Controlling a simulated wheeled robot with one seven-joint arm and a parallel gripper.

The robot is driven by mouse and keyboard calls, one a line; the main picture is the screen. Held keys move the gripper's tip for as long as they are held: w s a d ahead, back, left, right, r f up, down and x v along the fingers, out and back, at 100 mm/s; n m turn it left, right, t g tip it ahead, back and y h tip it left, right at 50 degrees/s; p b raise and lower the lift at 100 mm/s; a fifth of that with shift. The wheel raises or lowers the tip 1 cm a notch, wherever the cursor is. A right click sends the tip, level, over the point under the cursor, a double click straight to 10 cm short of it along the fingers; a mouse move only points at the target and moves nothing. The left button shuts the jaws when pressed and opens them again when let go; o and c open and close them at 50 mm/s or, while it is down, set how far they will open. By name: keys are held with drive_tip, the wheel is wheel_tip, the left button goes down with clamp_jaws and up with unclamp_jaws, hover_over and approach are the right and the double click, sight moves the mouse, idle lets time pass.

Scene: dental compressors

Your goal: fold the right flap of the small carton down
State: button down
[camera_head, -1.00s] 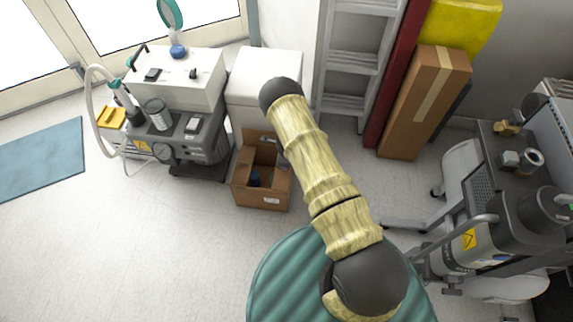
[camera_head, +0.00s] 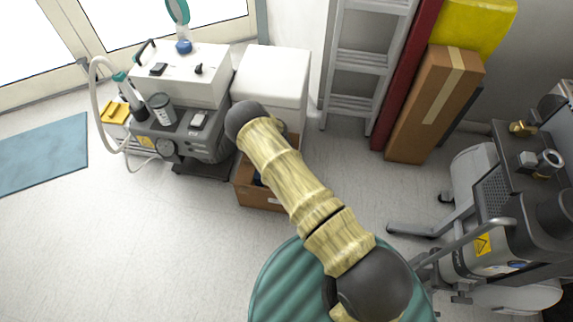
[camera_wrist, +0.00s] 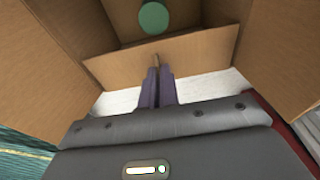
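The small carton (camera_head: 258,197) stands on the floor; in the head view my arm covers most of it, including its right side. In the wrist view its brown walls and open flaps fill the upper part. One cardboard panel (camera_wrist: 200,55) crosses just ahead of my gripper (camera_wrist: 158,72); larger panels rise at left (camera_wrist: 60,35) and right (camera_wrist: 282,55). I cannot tell for certain which is the right flap. My gripper's two purple fingers are close together, with no cardboard visible between them. Their tips overlap the crossing panel; contact is unclear. A green round thing (camera_wrist: 153,18) lies inside the carton.
A white cabinet (camera_head: 272,72) stands behind the carton, and a grey compressor unit (camera_head: 200,140) stands to its left. A ladder (camera_head: 358,65) and a tall brown box (camera_head: 435,105) lean at the back right. Floor at front left is clear.

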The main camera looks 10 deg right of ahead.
drive_tip(key=c, duration=1.6)
unclamp_jaws()
drive_tip(key=shift+c, duration=0.2)
drive_tip(key=a+r+p, duration=0.3)
drive_tip(key=r+p, duration=0.2)
drive_tip(key=r, duration=1.2)
drive_tip(key=shift+w+p, duration=0.35)
drive_tip(key=shift+w, duration=0.1)
